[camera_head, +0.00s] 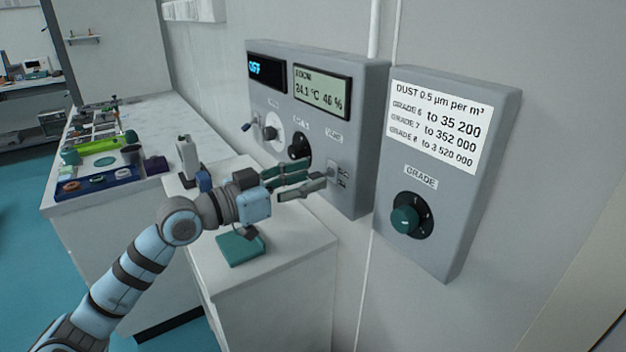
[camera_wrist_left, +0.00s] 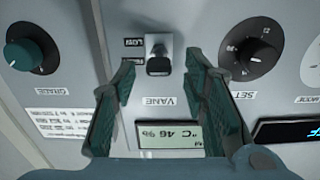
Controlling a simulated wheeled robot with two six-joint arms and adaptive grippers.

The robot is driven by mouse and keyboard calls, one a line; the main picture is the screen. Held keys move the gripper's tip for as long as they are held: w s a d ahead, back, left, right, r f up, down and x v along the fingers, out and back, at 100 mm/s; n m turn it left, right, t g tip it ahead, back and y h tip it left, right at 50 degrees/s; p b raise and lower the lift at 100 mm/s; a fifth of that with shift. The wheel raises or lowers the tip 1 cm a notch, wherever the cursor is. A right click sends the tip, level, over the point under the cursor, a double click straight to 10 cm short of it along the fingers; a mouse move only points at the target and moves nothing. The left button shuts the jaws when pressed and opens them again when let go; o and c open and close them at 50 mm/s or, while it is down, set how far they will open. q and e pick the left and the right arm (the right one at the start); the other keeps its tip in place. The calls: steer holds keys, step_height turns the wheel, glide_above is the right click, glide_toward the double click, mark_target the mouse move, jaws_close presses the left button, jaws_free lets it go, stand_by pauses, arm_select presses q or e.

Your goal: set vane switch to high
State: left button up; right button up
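The vane switch is a small toggle with a dark tip on a bright metal base, on the grey control box (camera_head: 357,120). In the left wrist view, which is upside down, the vane switch (camera_wrist_left: 157,58) sits between my fingertips, with the VANE label below it. I cannot tell for sure which way the lever is set. My left gripper (camera_head: 315,177) is open in front of the switch, and its fingers (camera_wrist_left: 160,70) show a gap on both sides. My right gripper is out of view.
A black SET knob (camera_head: 299,146) and a MODE knob (camera_head: 272,133) are beside the switch. A second box has a green GRADE knob (camera_head: 406,219). Below the arm is a white cabinet with a green pad (camera_head: 240,249). A cluttered bench (camera_head: 75,207) stands left.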

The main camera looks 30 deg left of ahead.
arm_select(q)
steer(key=shift+x, duration=0.9)
steer(key=shift+d, duration=0.1)
